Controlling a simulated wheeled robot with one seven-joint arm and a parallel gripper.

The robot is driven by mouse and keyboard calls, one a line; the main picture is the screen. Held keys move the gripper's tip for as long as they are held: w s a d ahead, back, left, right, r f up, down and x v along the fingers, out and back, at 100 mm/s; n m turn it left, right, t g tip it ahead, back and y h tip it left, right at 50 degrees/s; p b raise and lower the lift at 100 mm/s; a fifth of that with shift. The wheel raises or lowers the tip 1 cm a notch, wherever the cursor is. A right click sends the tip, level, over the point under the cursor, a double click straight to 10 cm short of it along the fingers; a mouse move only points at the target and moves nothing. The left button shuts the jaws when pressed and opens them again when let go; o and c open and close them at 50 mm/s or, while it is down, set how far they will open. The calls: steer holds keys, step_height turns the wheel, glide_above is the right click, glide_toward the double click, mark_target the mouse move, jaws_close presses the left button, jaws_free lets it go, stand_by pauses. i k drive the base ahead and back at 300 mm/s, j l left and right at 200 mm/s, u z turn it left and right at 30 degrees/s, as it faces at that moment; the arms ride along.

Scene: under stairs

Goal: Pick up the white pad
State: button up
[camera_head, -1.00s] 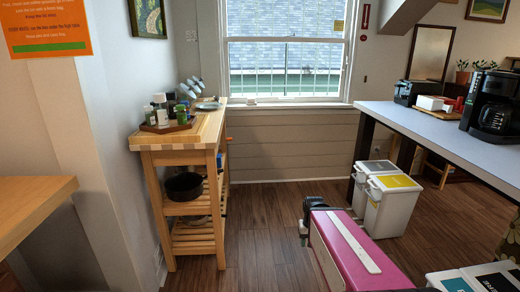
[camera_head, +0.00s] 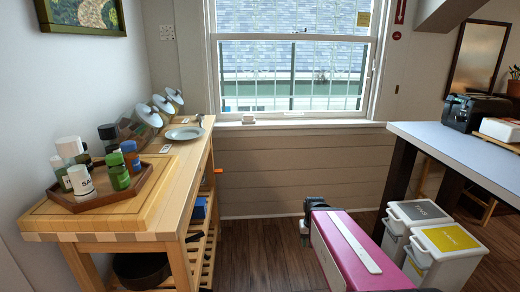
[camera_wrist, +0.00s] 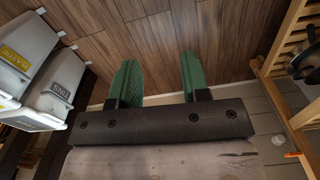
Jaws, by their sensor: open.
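A small flat white piece (camera_head: 165,148), which may be the white pad, lies on the wooden cart top between the hexagonal tray and the plate. Another small white object (camera_head: 248,119) sits on the window sill; I cannot tell for sure which is the pad. My gripper (camera_wrist: 157,65) is open, its two green fingers apart with only wood floor showing between them. In the head view my pink arm points forward, right of the cart and lower than its top. The gripper is far from both white objects and touches nothing.
The wooden cart (camera_head: 190,172) bears a hexagonal tray (camera_head: 128,200) of jars, a plate (camera_head: 184,133) and round lamp-like discs (camera_head: 149,115). Two lidded bins (camera_head: 446,262) stand at the right under the grey-white counter (camera_head: 465,150). Floor between cart and bins is clear.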

mark_target(248, 119)
steer(key=i+u, duration=0.1)
steer(key=i, duration=0.7)
steer(key=i+l+u, duration=0.1)
steer(key=i, duration=0.75)
steer(key=l, duration=0.1)
